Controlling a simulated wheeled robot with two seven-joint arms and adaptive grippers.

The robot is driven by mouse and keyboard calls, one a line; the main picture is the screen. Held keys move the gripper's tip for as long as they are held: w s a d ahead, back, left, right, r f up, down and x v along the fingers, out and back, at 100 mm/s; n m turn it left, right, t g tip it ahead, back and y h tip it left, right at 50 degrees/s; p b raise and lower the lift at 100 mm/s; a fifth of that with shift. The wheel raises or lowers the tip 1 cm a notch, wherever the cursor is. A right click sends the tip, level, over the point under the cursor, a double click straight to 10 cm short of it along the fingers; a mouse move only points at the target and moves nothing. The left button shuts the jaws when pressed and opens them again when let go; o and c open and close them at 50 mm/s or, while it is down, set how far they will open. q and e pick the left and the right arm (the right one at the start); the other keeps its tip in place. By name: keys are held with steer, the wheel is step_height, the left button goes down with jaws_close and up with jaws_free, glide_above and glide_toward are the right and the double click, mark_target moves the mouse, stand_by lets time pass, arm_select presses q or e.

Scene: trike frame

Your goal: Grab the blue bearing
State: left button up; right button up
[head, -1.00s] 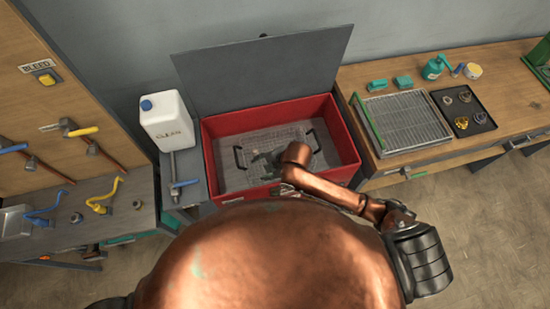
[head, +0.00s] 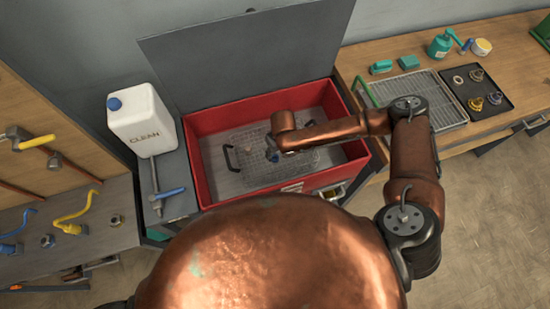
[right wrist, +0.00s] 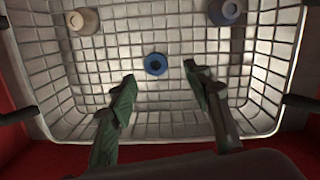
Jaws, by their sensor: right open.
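The blue bearing (right wrist: 155,64) is a small ring lying flat on the wire mesh floor of the basket (right wrist: 120,128), near the middle of the right wrist view. My right gripper (right wrist: 162,88) is open and empty, its two greenish fingers pointing into the basket. The bearing appears just beyond the fingertips, between their lines, and no finger touches it. In the head view, the basket (head: 236,178) sits inside the red tub (head: 197,160), and my right wrist hides much of the gripper there. My left gripper is not in view.
A tan part (right wrist: 82,20) and a blue-grey part (right wrist: 224,10) stand at the basket's far side. The tub's grey lid (head: 240,50) stands open behind. A white jug (head: 142,120) is left of the tub; a black tray (head: 492,98) holds parts at right.

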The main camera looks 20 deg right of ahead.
mark_target(275, 158)
steer(key=f, duration=0.4)
steer(key=shift+w+a+f, duration=0.25)
steer(key=shift+a+f, duration=0.15)
steer(key=shift+c, duration=0.3)
jaws_close()
